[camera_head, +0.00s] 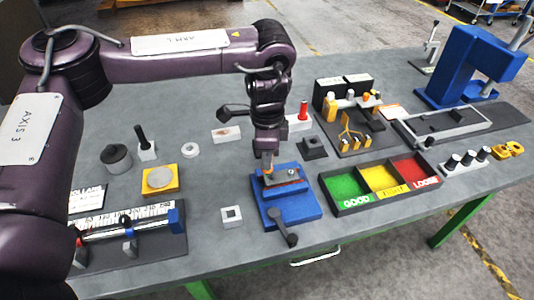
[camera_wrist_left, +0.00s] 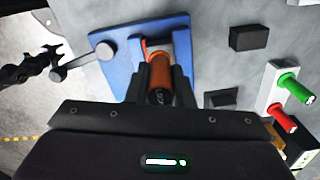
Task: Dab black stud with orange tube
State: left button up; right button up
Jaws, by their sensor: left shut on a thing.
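My left gripper (camera_head: 268,153) points down over the blue fixture (camera_head: 305,207), shut around the orange tube. The tube (camera_wrist_left: 158,75) shows between the fingers in the left wrist view, and its lower end (camera_head: 268,167) shows just above the fixture's left part in the head view. I cannot tell whether it touches anything there. The fixture (camera_wrist_left: 122,62) also shows in the left wrist view, with a grey lever to one side. A black stud on the fixture cannot be made out, as the gripper and tube cover part of it. My right gripper cannot be identified.
A white holder (camera_wrist_left: 270,92) carries a green and a red tube. A black tray with green, yellow and red compartments (camera_head: 333,201) lies right of the fixture. A black-handled tool stands in a white block (camera_head: 148,154) at left.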

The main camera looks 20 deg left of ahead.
pick_arm(q)
jog(key=shift+f+b, duration=0.35)
jog(key=shift+f, duration=0.35)
dwell(0.4)
dwell(0.9)
jog(key=shift+s+f+p, duration=0.1)
jog(key=shift+p, duration=0.25)
dwell(0.8)
jog(key=shift+r+p, duration=3.15)
jog(key=shift+p, duration=0.6)
jog(key=shift+f, duration=0.1)
